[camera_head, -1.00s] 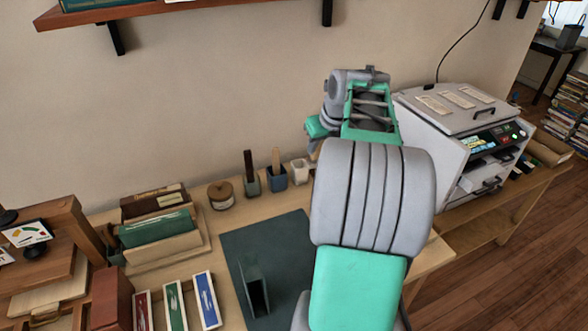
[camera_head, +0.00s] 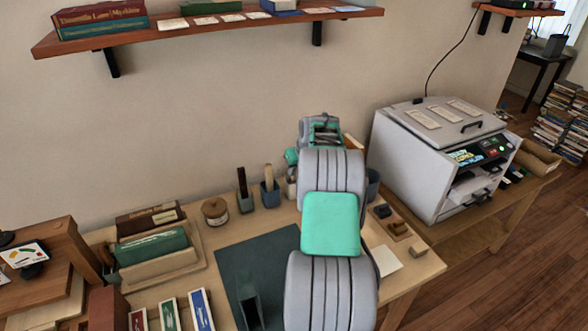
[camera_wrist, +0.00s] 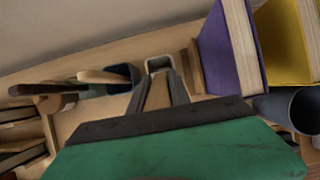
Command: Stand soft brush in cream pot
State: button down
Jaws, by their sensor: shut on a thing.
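The cream pot (camera_wrist: 158,63) stands on the table just beyond my fingertips in the wrist view, its square rim facing up. In the head view a small part of it (camera_head: 291,187) shows left of my arm. My gripper (camera_wrist: 161,85) is shut, its grey fingers pointing at the pot. A narrow brown strip shows between the fingers, which I take to be the soft brush; most of it is hidden. I cannot tell whether it is inside the pot's rim.
A blue pot (camera_head: 270,195) with a light wooden handle and a grey-green pot (camera_head: 245,203) with a dark handle stand left of the cream pot. A purple book (camera_wrist: 228,50) and a yellow book (camera_wrist: 287,40) stand close on the right. A blue-grey cup (camera_head: 373,183) is near.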

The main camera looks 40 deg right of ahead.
jog(key=shift+f, duration=0.55)
jog(key=c, duration=1.2)
grip_release()
jog(key=shift+r, duration=0.25)
jog(key=v, duration=1.2)
jog(key=shift+r+b, duration=0.35)
jog(key=shift+b, duration=0.1)
jog(key=shift+a, duration=0.15)
